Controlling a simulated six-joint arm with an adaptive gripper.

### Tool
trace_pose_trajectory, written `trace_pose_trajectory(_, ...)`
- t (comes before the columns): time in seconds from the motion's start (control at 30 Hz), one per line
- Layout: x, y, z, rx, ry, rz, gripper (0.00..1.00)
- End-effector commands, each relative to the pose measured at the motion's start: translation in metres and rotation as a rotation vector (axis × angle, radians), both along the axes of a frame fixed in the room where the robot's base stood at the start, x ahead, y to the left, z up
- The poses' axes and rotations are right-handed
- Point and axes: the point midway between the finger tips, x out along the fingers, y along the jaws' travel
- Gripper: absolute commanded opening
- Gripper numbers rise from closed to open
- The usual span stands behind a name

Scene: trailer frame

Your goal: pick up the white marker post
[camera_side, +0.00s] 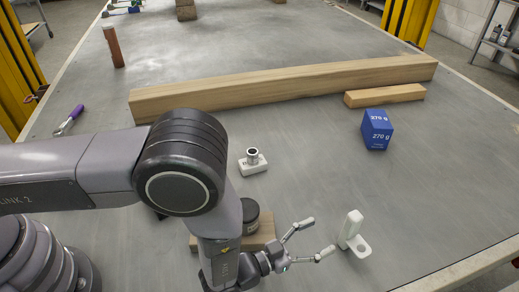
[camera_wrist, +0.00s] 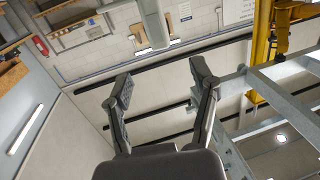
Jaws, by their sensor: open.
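The white marker post (camera_side: 351,228) stands upright on a small flat white foot on the grey table, at the lower right of the side view. My gripper (camera_side: 322,237) is low over the table, just left of the post. Its two fingers are spread and point towards the post, with nothing between them in the side view. In the wrist view my gripper (camera_wrist: 162,76) shows both fingers wide apart. A pale bar at the top middle there, beyond the fingertips, may be the post; I cannot tell for sure.
A black jar (camera_side: 250,213) and wooden block (camera_side: 265,228) are close behind my gripper. A long beam (camera_side: 285,88) crosses the table. The table right of the post is clear.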

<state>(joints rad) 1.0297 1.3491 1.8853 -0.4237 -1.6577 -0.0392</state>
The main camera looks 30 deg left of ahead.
Motion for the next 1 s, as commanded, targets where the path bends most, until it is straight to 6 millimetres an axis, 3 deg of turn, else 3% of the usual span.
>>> trace_pose_trajectory(0.13,0.024,-0.016,0.0,-0.002,-0.001,0.001,0.6)
trace_pose_trajectory(0.37,0.04,-0.027,0.001,0.0,0.0,0.001,0.6)
trace_pose_trajectory(0.63,0.071,-0.049,0.003,0.001,0.001,0.001,0.6)
trace_pose_trajectory(1.0,0.079,-0.055,0.003,0.003,0.002,0.0,0.57)
